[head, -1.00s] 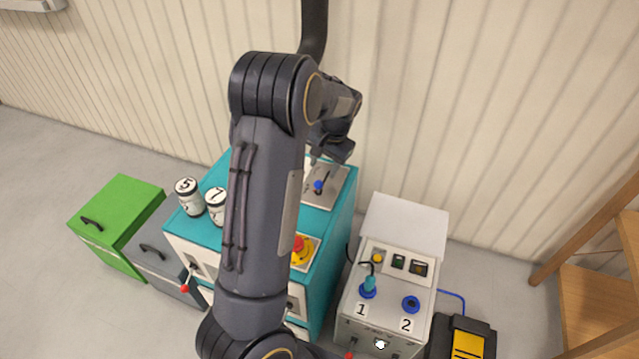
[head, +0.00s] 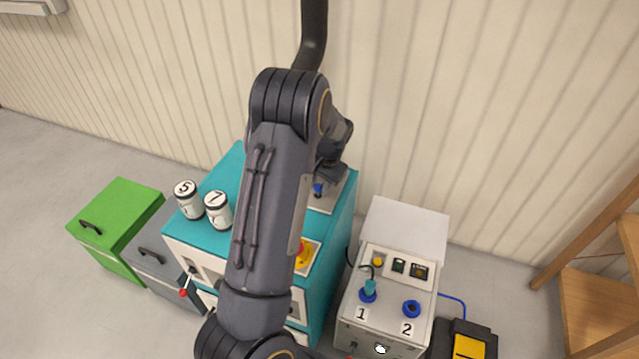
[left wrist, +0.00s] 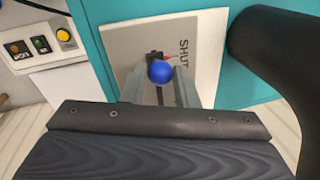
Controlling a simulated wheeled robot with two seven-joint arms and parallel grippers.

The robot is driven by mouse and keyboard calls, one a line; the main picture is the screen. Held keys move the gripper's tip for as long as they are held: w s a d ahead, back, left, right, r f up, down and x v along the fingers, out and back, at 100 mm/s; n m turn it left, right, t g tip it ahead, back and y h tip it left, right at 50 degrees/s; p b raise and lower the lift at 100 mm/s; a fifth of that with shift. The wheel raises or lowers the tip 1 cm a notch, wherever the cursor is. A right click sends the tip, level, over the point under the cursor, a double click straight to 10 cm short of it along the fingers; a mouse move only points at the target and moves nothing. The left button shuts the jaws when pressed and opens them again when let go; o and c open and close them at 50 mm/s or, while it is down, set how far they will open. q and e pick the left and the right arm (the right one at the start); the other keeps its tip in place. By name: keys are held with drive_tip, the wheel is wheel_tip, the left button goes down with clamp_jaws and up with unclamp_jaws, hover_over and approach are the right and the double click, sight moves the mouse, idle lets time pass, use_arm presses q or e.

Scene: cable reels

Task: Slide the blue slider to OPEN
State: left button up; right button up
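The blue slider knob (head: 319,189) stands on a pale plate (head: 328,198) on top of the teal cabinet. In the left wrist view the blue knob (left wrist: 159,72) lies between my two fingers, with a dark slot and a small red mark beside it. The word SHUT (left wrist: 185,52) is readable on the plate (left wrist: 209,60); the word OPEN does not show. My left gripper (left wrist: 160,88) has its fingers apart, one on each side of the knob; contact is not clear. In the head view my left gripper (head: 326,181) is mostly hidden by its wrist. My right gripper is out of view.
A grey socket box (head: 398,270) stands to the right, a green cabinet (head: 118,215) to the left. A ribbed wall (head: 450,110) is behind.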

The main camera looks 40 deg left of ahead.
use_arm(q)
clamp_jaws()
drive_tip(key=shift+w, duration=0.1)
drive_tip(key=w+a, duration=0.1)
drive_tip(key=w, duration=0.4)
drive_tip(key=w+a+p, duration=0.1)
drive_tip(key=w, duration=0.1)
drive_tip(key=shift+w+a+r, duration=0.1)
drive_tip(key=shift+w+a, duration=0.2)
drive_tip(key=shift+w, duration=0.1)
drive_tip(key=shift+o, duration=0.5)
unclamp_jaws()
drive_tip(key=shift+w, duration=0.1)
drive_tip(key=o, duration=0.4)
